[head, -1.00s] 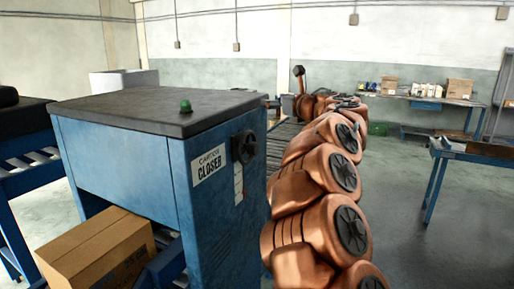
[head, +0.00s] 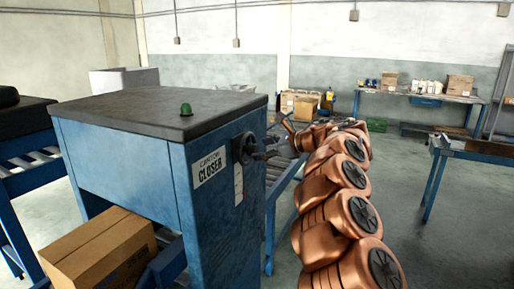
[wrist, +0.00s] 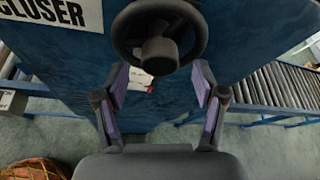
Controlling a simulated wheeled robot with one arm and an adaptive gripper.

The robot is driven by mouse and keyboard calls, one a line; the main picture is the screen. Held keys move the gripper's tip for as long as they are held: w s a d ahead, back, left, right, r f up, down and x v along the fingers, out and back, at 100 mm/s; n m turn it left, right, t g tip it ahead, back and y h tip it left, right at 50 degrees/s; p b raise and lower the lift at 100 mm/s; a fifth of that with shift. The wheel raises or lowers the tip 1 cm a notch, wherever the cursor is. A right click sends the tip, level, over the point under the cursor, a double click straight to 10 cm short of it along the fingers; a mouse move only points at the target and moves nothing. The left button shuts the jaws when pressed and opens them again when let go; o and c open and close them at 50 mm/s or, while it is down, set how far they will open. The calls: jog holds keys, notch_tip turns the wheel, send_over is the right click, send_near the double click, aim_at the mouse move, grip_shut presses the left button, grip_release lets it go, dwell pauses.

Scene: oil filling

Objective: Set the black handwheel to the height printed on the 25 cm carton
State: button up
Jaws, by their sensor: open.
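The black handwheel (head: 244,147) is on the side face of the blue carton closer (head: 225,215), beside its label and above a white scale strip (head: 238,185). In the wrist view the handwheel (wrist: 160,35) is large, with its knob at the centre. My gripper (wrist: 159,92) is open and empty, its purple-padded fingers apart just below the wheel's rim in the picture. Part of the scale shows between the fingers; its marks are too small to read. A brown carton (head: 100,250) sits in the closer's opening. I cannot read a height on it.
A roller conveyor (head: 285,185) runs behind the closer, with cartons (head: 303,103) beyond it. A back bench (head: 420,96) holds boxes and bottles. Another blue table (head: 470,150) stands at the right. The floor between is clear.

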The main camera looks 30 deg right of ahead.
aim_at(257, 150)
jog(key=shift+p+x, duration=0.35)
jog(key=shift+x, duration=1.15)
jog(key=c, duration=1.1)
